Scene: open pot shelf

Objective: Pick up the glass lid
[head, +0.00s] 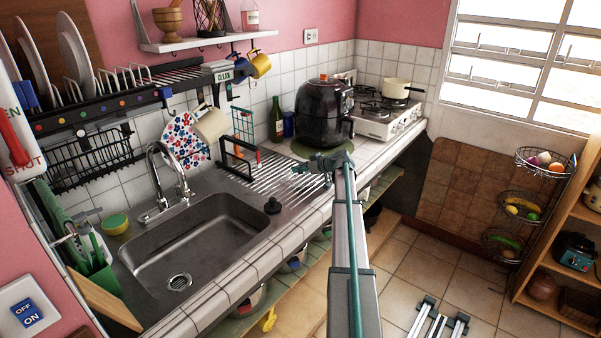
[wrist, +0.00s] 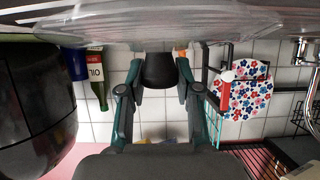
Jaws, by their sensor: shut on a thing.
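The glass lid (wrist: 120,32) is a clear disc with a black knob (wrist: 159,72). It spans the top of the wrist view, which looks upside down. My gripper (wrist: 160,68) is shut on the knob, with one finger on each side. In the head view my gripper (head: 308,168) is over the ribbed drainboard (head: 262,172), right of the sink. The clear glass is hard to make out there, so I cannot tell whether the lid touches the drainboard.
A black air fryer (head: 322,112) stands close behind my gripper, with an oil bottle (head: 276,118) beside it. A small wire rack (head: 237,158) and a sink (head: 195,240) with a tall tap (head: 165,180) are to the left. A small black stopper-like piece (head: 272,206) sits near the sink's edge.

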